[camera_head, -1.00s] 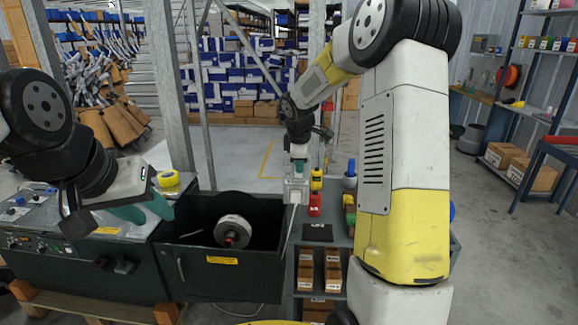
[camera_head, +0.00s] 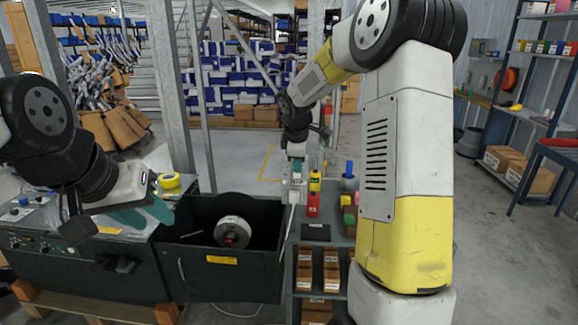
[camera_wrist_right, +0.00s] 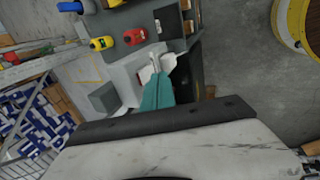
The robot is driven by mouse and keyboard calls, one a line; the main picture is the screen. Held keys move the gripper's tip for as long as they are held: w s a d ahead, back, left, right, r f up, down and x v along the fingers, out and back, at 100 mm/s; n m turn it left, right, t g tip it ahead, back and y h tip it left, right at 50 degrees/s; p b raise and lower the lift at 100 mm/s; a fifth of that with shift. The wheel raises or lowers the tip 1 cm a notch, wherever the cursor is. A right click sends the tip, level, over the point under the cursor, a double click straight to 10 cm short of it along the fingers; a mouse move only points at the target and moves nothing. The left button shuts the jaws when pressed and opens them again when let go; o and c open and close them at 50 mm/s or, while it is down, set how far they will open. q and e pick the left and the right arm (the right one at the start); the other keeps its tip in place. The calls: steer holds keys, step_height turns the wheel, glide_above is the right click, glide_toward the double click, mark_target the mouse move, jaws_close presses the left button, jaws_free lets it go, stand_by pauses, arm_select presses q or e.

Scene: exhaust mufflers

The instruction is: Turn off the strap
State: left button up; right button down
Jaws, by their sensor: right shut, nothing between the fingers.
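No strap is plain to see. A white socket-like block with a cable (camera_head: 294,191) is mounted at the end of the dark bench, and could be a power strip; I see no switch clearly. It also shows in the right wrist view as white plug-like parts (camera_wrist_right: 163,63). My right gripper (camera_head: 298,172) points down just above it. Its teal fingers (camera_wrist_right: 155,85) are shut and empty, with their tips close to the white parts; I cannot tell if they touch. My left gripper (camera_head: 152,213) is over the left machine, its teal fingers seen from the side.
A dark open bin (camera_head: 208,277) with a grey wheel (camera_head: 231,229) is left of the white block. A red bottle (camera_head: 313,205) and a yellow bottle (camera_head: 315,181) stand just right of it on a shelf unit. A yellow tape roll (camera_head: 169,181) lies on the left machine.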

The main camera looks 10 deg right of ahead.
steer(key=w+d+r+v, duration=0.1)
steer(key=v, duration=0.9)
steer(key=shift+w+a, duration=0.25)
steer(key=shift+w, duration=0.1)
steer(key=shift+s, duration=0.1)
steer(key=s+a+m+y, duration=0.1)
steer(key=s+m, duration=0.6)
steer(key=s, duration=0.8)
steer(key=s+a+m+t+y, duration=0.1)
steer(key=s+m, duration=0.6)
steer(key=s, duration=0.9)
steer(key=shift+s+a+f+y, duration=0.2)
steer(key=shift+a+f+y, duration=0.1)
steer(key=shift+a+y, duration=0.5)
